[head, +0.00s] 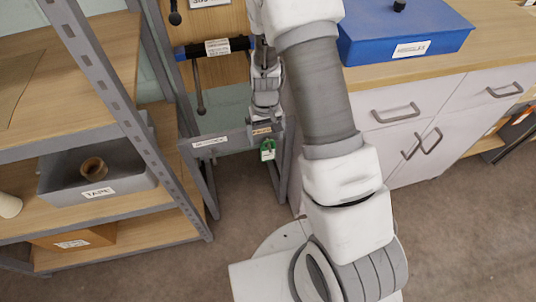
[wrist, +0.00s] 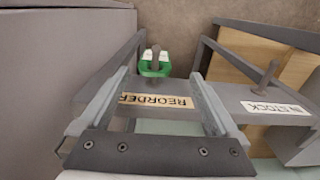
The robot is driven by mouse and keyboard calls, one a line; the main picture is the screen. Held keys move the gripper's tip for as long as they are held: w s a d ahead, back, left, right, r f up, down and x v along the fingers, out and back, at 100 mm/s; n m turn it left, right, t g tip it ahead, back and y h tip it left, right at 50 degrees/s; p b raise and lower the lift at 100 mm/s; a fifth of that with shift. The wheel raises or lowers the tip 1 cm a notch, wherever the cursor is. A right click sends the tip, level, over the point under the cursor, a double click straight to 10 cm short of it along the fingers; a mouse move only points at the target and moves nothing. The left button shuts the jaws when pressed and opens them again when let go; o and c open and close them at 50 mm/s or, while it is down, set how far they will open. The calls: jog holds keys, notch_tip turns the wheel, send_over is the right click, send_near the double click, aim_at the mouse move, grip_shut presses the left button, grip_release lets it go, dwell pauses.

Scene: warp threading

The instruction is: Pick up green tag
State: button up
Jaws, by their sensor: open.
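The green tag (head: 267,150) hangs at the front of a grey rail in the head view, just below the REORDER label. In the wrist view the tag (wrist: 154,70) is green and white, with a grey peg in front of its middle; it appears to hang on this peg. My gripper (wrist: 163,75) is open and empty, its two fingers pointing toward the tag. The tag shows beyond the fingertips, nearer the left finger, and the fingers do not hold it. In the head view my gripper (head: 263,122) is above the tag, its fingers hard to make out.
The rail (wrist: 222,115) has a REORDER label (wrist: 157,100) and an IN STOCK label (wrist: 275,108), with a bare peg (wrist: 266,77) beside the latter. A shelf with a tape bin (head: 130,184) stands left. A cabinet with a blue box (head: 405,35) stands right.

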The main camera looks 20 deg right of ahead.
aim_at(268, 143)
jog(key=shift+w+d+f+b, duration=0.15)
jog(key=shift+f+b, duration=0.25)
jog(key=shift+f, duration=0.6)
jog(key=shift+w+d+f+b, duration=0.1)
jog(key=shift+f+b, duration=0.35)
jog(key=shift+f, duration=0.6)
jog(key=shift+w+d+f+b, duration=0.15)
jog(key=shift+f+b, duration=0.25)
jog(key=shift+f, duration=0.6)
jog(key=shift+s+r, duration=0.1)
jog(key=c, duration=1.4)
jog(key=shift+r, duration=0.1)
jog(key=shift+r+p, duration=0.5)
jog(key=shift+r, duration=0.2)
jog(key=shift+s, duration=0.35)
jog(key=s, duration=0.5)
jog(key=s+p, duration=0.1)
jog(key=s, duration=0.5)
jog(key=s+p, duration=0.1)
jog(key=s, duration=0.5)
jog(key=shift+s+a, duration=0.2)
jog(key=shift+a, duration=0.15)
